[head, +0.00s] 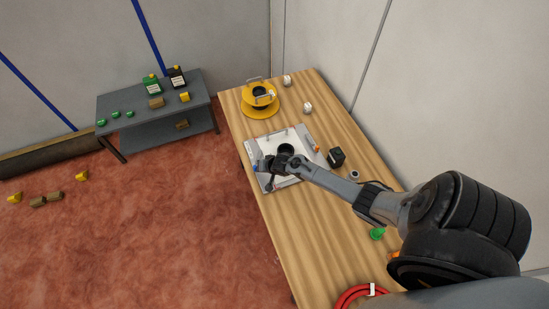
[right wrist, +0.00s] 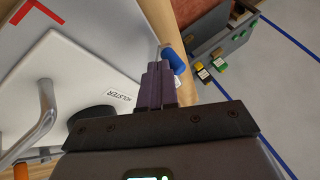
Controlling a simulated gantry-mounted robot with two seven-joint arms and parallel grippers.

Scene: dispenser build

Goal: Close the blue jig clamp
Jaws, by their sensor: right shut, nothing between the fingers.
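The jig is a pale board (head: 303,139) with a white plate on the wooden table in the head view. The blue clamp handle (right wrist: 175,62) shows in the right wrist view, just beyond and to the right of my fingertips. I cannot tell whether they touch it. My right gripper (head: 266,166) is over the left side of the jig in the head view. Its fingers (right wrist: 160,70) are together and empty in the right wrist view. The gripper hides part of the clamp, so whether the clamp is open or closed is unclear. My left gripper is not in view.
A yellow round fixture (head: 260,112) stands behind the jig. A black block (head: 336,157) and small white parts (head: 307,108) lie to its right. The white plate (right wrist: 65,75) carries a metal handle (right wrist: 38,122). A grey side table (head: 160,121) holds bottles and blocks.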

